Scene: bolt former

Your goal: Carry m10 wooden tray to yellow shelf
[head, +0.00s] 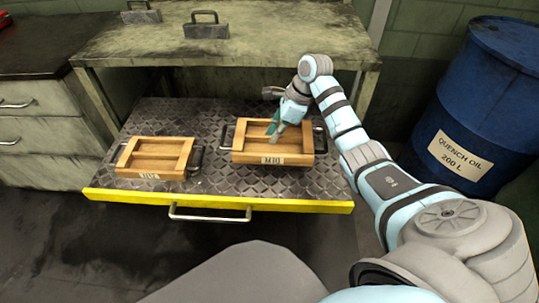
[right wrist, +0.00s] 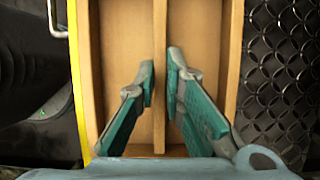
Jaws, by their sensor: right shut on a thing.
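The M10 wooden tray (head: 250,156) is at the right on a dark patterned metal shelf with a yellow front edge (head: 225,203). I cannot tell whether it touches the shelf. My right gripper (head: 275,131) reaches down into it from above. In the right wrist view, the fingers of my right gripper (right wrist: 160,75) are on both sides of the tray's middle divider (right wrist: 160,30) and shut on it. The tray's two compartments look empty. My left gripper is not in view.
A second wooden tray (head: 152,168), its label unclear, lies left on the shelf between metal handles. A worn bench (head: 260,40) with two metal blocks stands behind and above. A blue quench oil drum (head: 485,110) stands right, a drawer cabinet (head: 45,130) left.

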